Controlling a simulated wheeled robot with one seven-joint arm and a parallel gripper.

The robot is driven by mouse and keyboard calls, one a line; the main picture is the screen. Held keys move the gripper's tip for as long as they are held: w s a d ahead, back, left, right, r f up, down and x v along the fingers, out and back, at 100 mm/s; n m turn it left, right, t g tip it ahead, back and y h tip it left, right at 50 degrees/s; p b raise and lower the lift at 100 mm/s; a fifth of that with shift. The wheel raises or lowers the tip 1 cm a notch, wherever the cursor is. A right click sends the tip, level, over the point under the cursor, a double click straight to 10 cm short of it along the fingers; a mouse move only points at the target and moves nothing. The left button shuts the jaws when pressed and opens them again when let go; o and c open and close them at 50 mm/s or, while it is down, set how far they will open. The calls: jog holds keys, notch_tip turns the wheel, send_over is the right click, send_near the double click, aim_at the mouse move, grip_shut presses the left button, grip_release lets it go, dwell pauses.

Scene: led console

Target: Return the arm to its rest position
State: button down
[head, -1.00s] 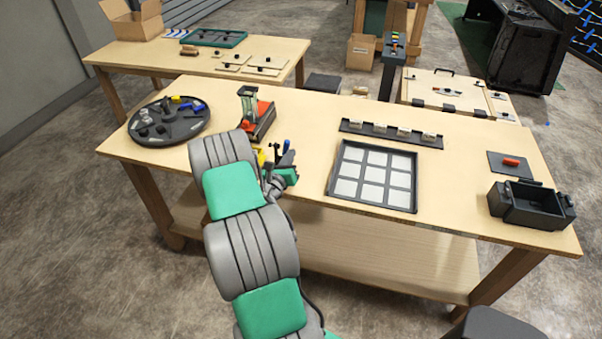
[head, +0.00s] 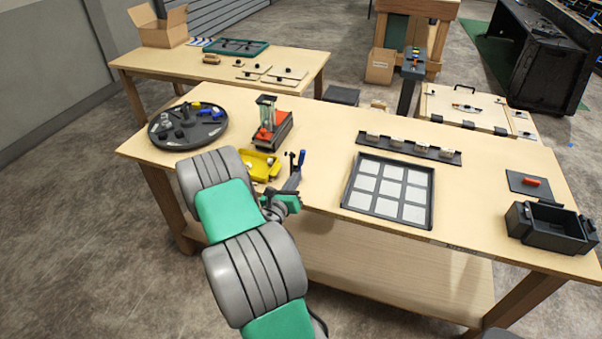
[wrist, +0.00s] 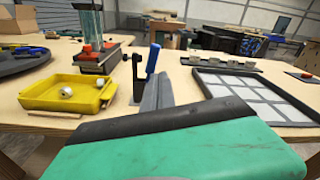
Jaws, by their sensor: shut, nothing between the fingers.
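My arm reaches up from the bottom of the head view. My gripper (head: 281,203) is at the front edge of the near workbench (head: 330,120), shut and empty. Its fingertips are hard to make out in the head view. In the wrist view a green and black part of my gripper (wrist: 180,140) fills the foreground. Just beyond it a blue-handled tool (head: 301,160) stands by a black upright bracket; the tool also shows in the wrist view (wrist: 152,61). My forearm partly covers a yellow tray (head: 262,168), which holds small light pieces in the wrist view (wrist: 50,104).
A dark round tray (head: 165,144) with parts and a red-based device (head: 277,135) are at the left. A framed panel grid (head: 433,205), a rail (head: 440,156) and a black bin (head: 548,232) are to the right. The floor before the bench is open.

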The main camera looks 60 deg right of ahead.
jog(key=s+a+f+m+g+y, duration=0.2)
jog(key=s+a+f+m+g, duration=0.2)
jog(key=s+f+m, duration=0.4)
jog(key=s+a+f+m+g+y, duration=0.35)
jog(key=s+m, duration=0.25)
jog(key=m, duration=0.4)
jog(key=s+a+f+m+g+y, duration=0.1)
jog(key=s+a+f+m+y, duration=0.25)
jog(key=a, duration=0.25)
jog(key=s+a+f+m+g+y, duration=0.2)
jog(key=s+a+m, duration=0.1)
jog(key=a+m, duration=0.25)
jog(key=w+a+r+m+t+y, duration=0.1)
jog(key=w+a+r+y, duration=0.3)
jog(key=a, duration=0.5)
jog(key=w+a+r+m+t+y, duration=0.1)
jog(key=w+a+r+t+y, duration=0.1)
jog(key=w+a+r, duration=0.5)
jog(key=w+a+r+n+t, duration=0.2)
jog(key=w+a+r+t, duration=0.2)
jog(key=r, duration=0.6)
jog(key=w+a+r+n+t, duration=0.3)
jog(key=a+r, duration=0.4)
jog(key=r, duration=0.3)
jog(key=w+t, duration=0.1)
jog(key=w, duration=0.1)
jog(key=shift+w+a+t, duration=0.2)
jog(key=shift+w+t, duration=0.1)
jog(key=shift+t, duration=0.05)
